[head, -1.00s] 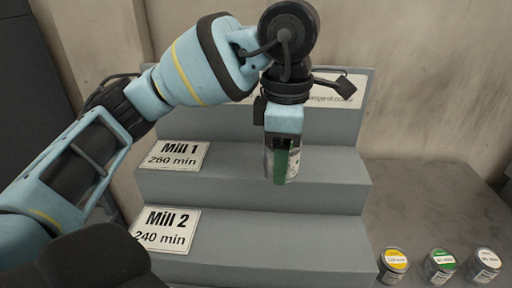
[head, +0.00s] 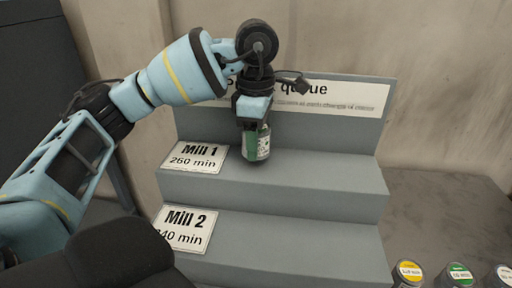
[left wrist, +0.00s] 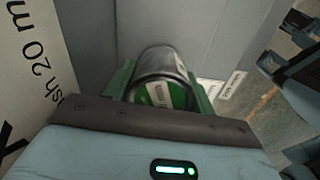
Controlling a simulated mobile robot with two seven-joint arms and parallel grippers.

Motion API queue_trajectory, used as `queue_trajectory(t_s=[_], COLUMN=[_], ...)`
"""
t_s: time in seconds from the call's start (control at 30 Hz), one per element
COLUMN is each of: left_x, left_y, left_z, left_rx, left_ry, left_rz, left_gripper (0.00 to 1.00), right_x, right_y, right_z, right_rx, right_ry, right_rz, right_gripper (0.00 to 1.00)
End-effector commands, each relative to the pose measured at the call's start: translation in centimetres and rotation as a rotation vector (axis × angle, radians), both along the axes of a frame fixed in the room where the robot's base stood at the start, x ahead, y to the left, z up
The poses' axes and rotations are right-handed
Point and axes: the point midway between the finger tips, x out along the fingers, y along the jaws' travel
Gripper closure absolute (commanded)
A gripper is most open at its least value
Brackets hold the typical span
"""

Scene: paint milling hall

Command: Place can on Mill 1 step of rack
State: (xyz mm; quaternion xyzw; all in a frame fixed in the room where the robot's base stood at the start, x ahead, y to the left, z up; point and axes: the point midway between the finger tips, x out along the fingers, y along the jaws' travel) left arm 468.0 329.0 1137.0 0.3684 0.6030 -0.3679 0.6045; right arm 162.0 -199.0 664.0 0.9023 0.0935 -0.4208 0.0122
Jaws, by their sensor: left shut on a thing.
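My left gripper (head: 257,142) is shut on a small metal can (head: 263,147) with a green-and-white label. The can is upright, over the tread of the Mill 1 step of the grey rack (head: 300,172), right of the "Mill 1, 260 min" card (head: 194,158). I cannot tell whether its base touches the step. In the left wrist view the can (left wrist: 163,66) sits between the green fingers (left wrist: 160,92), its green lid partly hidden by the gripper body. My right gripper is not in view.
The lower step carries the "Mill 2" card (head: 184,228). A sign board (head: 345,97) stands along the rack's back. Cans with yellow (head: 408,273), green (head: 459,274) and white (head: 504,274) lids stand at the lower right. The right part of both steps is clear.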

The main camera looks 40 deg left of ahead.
Motion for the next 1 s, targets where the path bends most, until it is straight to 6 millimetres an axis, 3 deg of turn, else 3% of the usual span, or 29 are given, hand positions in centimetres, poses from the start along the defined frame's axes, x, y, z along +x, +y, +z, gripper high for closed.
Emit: queue_trajectory(t_s=[0.2, 0.6, 0.63, 0.7, 0.8, 1.0], left_x=[-0.1, -0.1, -0.1, -0.1, -0.1, -0.1], left_y=[-0.1, -0.1, -0.1, -0.1, -0.1, -0.1], left_z=[-2.3, -2.8, -2.9, -2.8, -2.8, -2.8], left_rx=[0.000, 0.000, 0.000, 0.000, 0.000, 0.000], left_ry=[0.001, 0.002, 0.002, 0.001, 0.001, 0.002], left_rz=[-0.002, -0.002, -0.002, -0.002, -0.002, -0.002], left_gripper=[0.73, 0.73, 0.44, 0.34, 0.23, 0.23], right_x=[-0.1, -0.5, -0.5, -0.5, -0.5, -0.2], right_y=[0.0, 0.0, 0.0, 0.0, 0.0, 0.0], right_z=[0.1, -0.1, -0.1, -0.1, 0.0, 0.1], right_rx=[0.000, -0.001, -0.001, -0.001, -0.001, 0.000], right_ry=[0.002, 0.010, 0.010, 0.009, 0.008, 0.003], right_rz=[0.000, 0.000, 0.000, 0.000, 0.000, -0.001], right_gripper=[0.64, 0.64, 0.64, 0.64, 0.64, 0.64])
